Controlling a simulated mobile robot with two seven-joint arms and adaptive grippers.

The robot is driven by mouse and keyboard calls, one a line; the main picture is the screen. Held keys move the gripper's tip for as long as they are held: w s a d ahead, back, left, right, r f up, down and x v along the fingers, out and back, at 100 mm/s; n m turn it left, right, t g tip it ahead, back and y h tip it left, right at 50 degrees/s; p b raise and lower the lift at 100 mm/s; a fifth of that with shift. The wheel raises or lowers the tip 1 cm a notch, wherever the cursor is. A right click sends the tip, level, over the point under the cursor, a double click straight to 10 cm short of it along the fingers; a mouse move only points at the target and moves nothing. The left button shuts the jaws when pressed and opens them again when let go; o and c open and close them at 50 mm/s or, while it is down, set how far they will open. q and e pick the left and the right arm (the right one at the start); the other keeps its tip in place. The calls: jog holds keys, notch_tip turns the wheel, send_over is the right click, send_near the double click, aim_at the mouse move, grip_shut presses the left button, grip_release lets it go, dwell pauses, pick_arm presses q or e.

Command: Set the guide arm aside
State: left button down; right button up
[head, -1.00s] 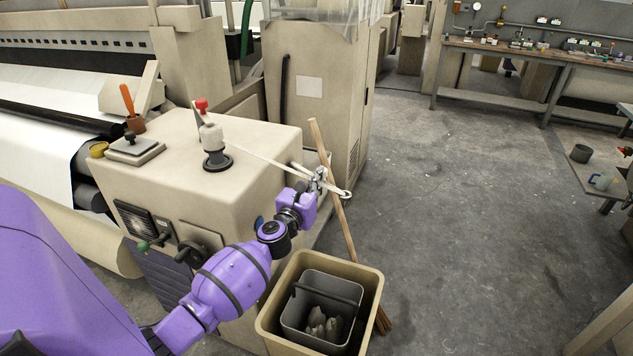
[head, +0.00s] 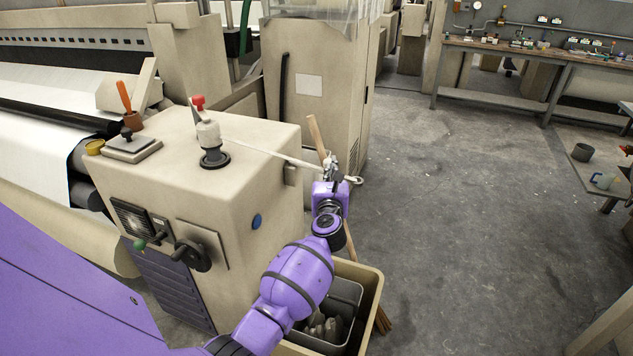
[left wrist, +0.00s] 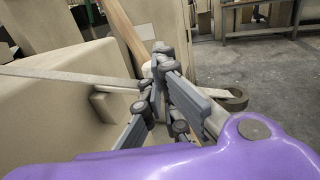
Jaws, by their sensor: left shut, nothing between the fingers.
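The guide arm (head: 275,153) is a thin pale bar. It runs from a post with a red knob (head: 207,130) on top of the beige machine box, out past the box's right edge, to a ring end (head: 354,180). In the left wrist view the bar (left wrist: 70,77) comes in from the left, passes at the fingers and ends in the ring (left wrist: 235,97) on the right. My left gripper (head: 330,163) is shut and empty, up against the bar near its ring end. Exact contact is hidden by the fingers. My right gripper is out of view.
A wooden broom handle (head: 316,135) leans right behind my left gripper. A beige bin (head: 370,285) with a grey bucket (head: 347,290) stands below my left arm. The box top carries a small pad (head: 130,147) and an orange-handled tool (head: 126,98).

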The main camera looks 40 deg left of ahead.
pick_arm(q)
jog(key=w+b, duration=0.1)
jog(key=w, duration=0.1)
jog(key=shift+w, duration=0.35)
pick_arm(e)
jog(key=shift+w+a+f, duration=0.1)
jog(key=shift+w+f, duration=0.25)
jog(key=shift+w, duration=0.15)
pick_arm(q)
jog(key=shift+r, duration=0.1)
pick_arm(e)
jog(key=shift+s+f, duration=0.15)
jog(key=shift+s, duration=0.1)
pick_arm(q)
jog(key=shift+d, duration=0.1)
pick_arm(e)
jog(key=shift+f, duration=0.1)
